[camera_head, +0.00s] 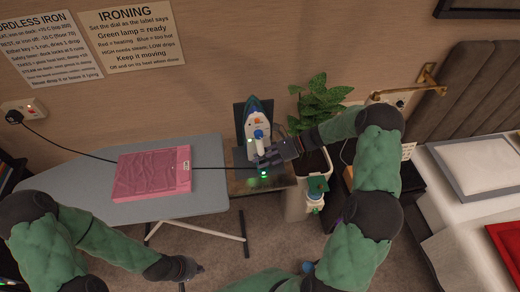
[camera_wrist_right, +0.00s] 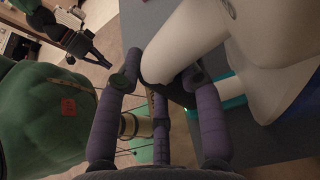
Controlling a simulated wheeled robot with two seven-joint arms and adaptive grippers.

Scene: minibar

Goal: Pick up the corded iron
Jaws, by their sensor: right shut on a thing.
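The iron (camera_head: 257,118), white with blue and green parts, stands nose up against a dark plate at the back of the small stand. A black cord runs from the wall socket across the ironing board (camera_head: 75,190) towards it. My right gripper (camera_head: 264,158) is at the iron's lower front. The fingers partly hide that part. My left gripper (camera_head: 190,268) is low in the head view, away from the iron; its finger opening is unclear.
A potted plant (camera_head: 322,98) stands right of the iron. A pale bin (camera_head: 298,207) with a green-and-white item (camera_head: 316,192) is below my right arm. A bed (camera_head: 470,210) fills the right.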

